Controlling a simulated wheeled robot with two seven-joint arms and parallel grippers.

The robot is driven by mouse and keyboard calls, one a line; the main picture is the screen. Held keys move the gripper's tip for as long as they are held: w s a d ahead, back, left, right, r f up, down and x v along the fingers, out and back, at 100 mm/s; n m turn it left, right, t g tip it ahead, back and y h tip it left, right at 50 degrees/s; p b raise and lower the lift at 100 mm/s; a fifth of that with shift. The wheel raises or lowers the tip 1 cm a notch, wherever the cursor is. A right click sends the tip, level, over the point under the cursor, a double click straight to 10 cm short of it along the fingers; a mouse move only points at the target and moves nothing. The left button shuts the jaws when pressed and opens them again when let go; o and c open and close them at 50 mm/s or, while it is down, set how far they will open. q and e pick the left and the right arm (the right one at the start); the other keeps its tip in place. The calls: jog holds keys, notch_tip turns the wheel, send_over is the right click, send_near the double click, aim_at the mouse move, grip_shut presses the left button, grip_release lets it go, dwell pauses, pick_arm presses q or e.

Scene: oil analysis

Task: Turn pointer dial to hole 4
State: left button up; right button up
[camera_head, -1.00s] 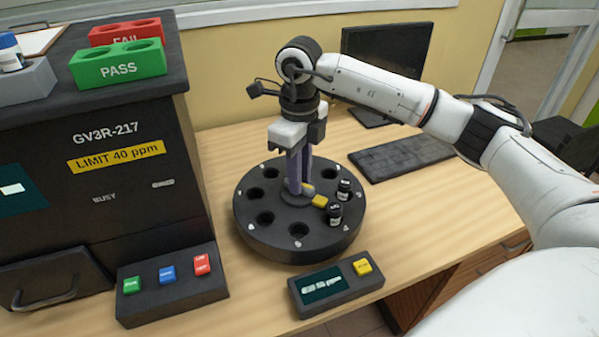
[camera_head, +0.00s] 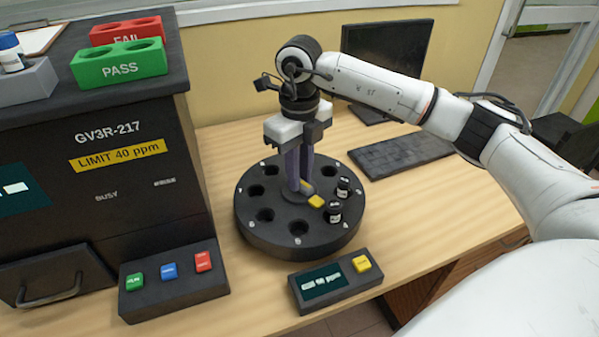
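A round black carousel (camera_head: 285,232) with several holes around its rim stands on the desk. A yellow pointer (camera_head: 316,201) at its middle points toward the lower right, near two black vials with white labels, one vial (camera_head: 333,211) in front and another vial (camera_head: 343,188) behind it. My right gripper (camera_head: 301,187) points straight down over the middle of the carousel, its two purple fingers close together at the dial's hub. The fingers hide most of the hub, and I cannot tell whether they press on it. The hole numbers are too small to read. My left gripper is not in view.
A black analyser (camera_head: 120,190) with a green, blue and red button panel (camera_head: 173,292) stands at the left. A small display box (camera_head: 334,283) with a yellow button sits in front of the carousel. A keyboard (camera_head: 402,154) and monitor are behind at right.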

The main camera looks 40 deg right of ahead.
jog(key=o, duration=0.4)
jog(key=shift+o, duration=0.2)
jog(key=shift+r, duration=0.1)
notch_tip(320, 180, up, 10)
jog(key=shift+r, duration=0.15)
dwell(0.4)
